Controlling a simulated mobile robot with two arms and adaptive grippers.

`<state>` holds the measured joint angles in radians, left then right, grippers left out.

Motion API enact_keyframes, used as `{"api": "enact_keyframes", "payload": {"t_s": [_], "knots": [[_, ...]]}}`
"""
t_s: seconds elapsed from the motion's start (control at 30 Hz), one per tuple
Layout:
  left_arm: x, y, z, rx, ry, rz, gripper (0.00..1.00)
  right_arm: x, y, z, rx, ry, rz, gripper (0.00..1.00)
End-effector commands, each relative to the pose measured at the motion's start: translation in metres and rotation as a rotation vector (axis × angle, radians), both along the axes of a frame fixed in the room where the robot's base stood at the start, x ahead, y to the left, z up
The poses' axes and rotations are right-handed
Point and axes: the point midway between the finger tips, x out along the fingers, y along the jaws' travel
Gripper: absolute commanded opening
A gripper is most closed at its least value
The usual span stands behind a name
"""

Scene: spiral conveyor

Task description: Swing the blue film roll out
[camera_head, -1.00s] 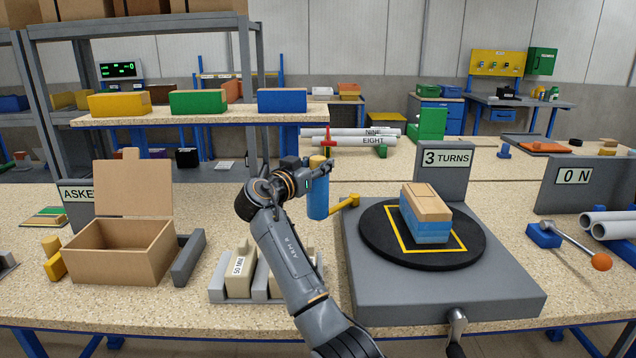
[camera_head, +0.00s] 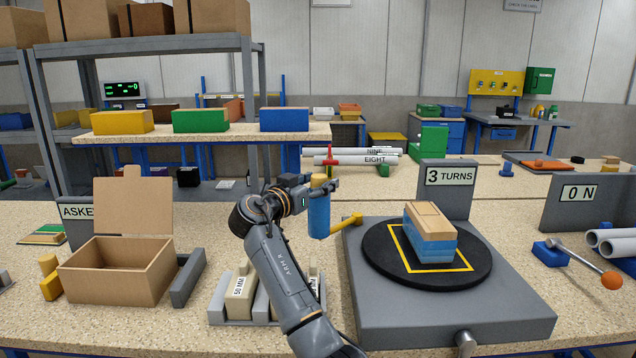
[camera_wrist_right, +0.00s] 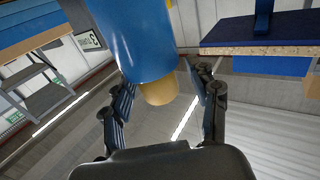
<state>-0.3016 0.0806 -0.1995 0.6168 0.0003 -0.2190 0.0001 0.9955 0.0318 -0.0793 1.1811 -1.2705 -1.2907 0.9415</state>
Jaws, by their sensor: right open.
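The blue film roll (camera_head: 319,216) stands upright at the left of the turntable base, with a yellow core end showing at its top. A yellow swing arm (camera_head: 346,220) is beside it. My right gripper (camera_head: 326,185) is at the roll's upper end. In the right wrist view the open fingers (camera_wrist_right: 160,98) lie on either side of the yellow core (camera_wrist_right: 158,92) and the blue film (camera_wrist_right: 136,38); I cannot tell whether they touch. A box load (camera_head: 430,237), blue in its lower part, sits on the black turntable (camera_head: 377,258). My left gripper is not in view.
A "3 TURNS" sign (camera_head: 448,177) stands behind the turntable. An open cardboard box (camera_head: 112,285) is at left, and a tray of "50 MM" blocks (camera_head: 217,312) lies beneath my right arm. A blue-based lever with an orange knob (camera_head: 611,280) is at right.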

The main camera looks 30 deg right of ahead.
Motion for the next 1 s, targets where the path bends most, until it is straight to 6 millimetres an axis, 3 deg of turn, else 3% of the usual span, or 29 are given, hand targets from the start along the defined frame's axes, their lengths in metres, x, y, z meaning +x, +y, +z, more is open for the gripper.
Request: {"api": "enact_keyframes", "payload": {"t_s": [0.53, 0.7, 1.0], "knots": [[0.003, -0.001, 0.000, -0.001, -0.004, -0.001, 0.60, -0.039, 0.093, -0.001, 0.001, 0.001, 0.004, 0.60], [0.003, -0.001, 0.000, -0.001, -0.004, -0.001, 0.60, -0.045, 0.106, -0.001, 0.001, 0.000, 0.003, 0.60], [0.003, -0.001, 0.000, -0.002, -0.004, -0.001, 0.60, -0.046, 0.108, 0.000, 0.000, 0.001, 0.002, 0.60]]}}
